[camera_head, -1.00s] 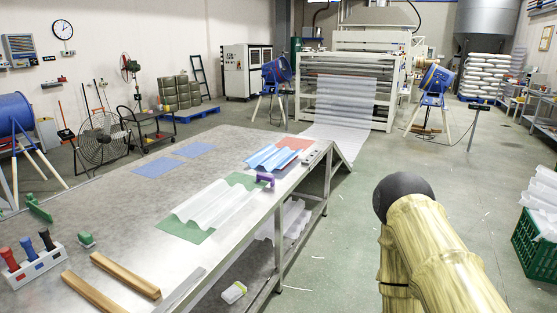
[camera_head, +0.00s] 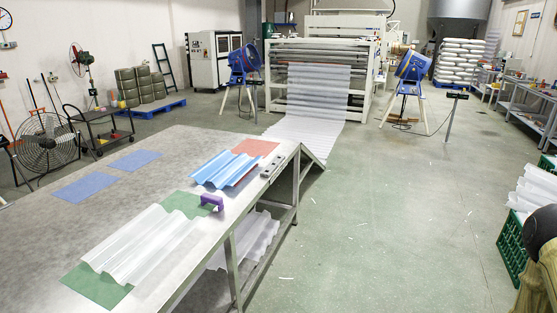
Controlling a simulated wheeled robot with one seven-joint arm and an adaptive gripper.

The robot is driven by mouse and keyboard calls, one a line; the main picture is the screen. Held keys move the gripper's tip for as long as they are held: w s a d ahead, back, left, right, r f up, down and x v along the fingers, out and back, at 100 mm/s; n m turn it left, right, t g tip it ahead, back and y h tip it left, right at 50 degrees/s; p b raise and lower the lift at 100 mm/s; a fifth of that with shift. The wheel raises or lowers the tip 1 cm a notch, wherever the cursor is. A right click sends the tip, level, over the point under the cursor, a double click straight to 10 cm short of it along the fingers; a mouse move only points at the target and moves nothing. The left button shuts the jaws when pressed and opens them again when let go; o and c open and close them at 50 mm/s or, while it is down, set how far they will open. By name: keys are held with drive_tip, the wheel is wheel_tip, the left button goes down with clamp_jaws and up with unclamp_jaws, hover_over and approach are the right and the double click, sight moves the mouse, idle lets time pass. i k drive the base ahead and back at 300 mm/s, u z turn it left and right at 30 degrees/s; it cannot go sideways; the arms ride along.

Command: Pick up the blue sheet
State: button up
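The blue corrugated sheet (camera_head: 226,169) lies on the metal table (camera_head: 168,172), toward its far right end. It partly covers a flat red mat (camera_head: 256,147). A purple-handled tool (camera_head: 212,202) stands just in front of it, near the table's right edge. A white translucent corrugated sheet (camera_head: 141,244) lies on a green mat (camera_head: 101,287) nearer to me. Part of my arm shows at the lower right edge, well away from the sheet. My gripper is not in view.
Two flat blue mats (camera_head: 134,160) lie on the table's left part. White corrugated sheets (camera_head: 248,238) rest on the shelf below. A green crate (camera_head: 511,249) stands at the right. The green floor (camera_head: 400,215) between table and crate is mostly clear.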

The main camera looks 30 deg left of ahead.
sight(225, 169)
drive_tip(key=z, duration=0.1)
drive_tip(key=i, duration=1.6)
drive_tip(key=u, duration=1)
drive_tip(key=i, duration=0.9)
drive_tip(key=u, duration=0.95)
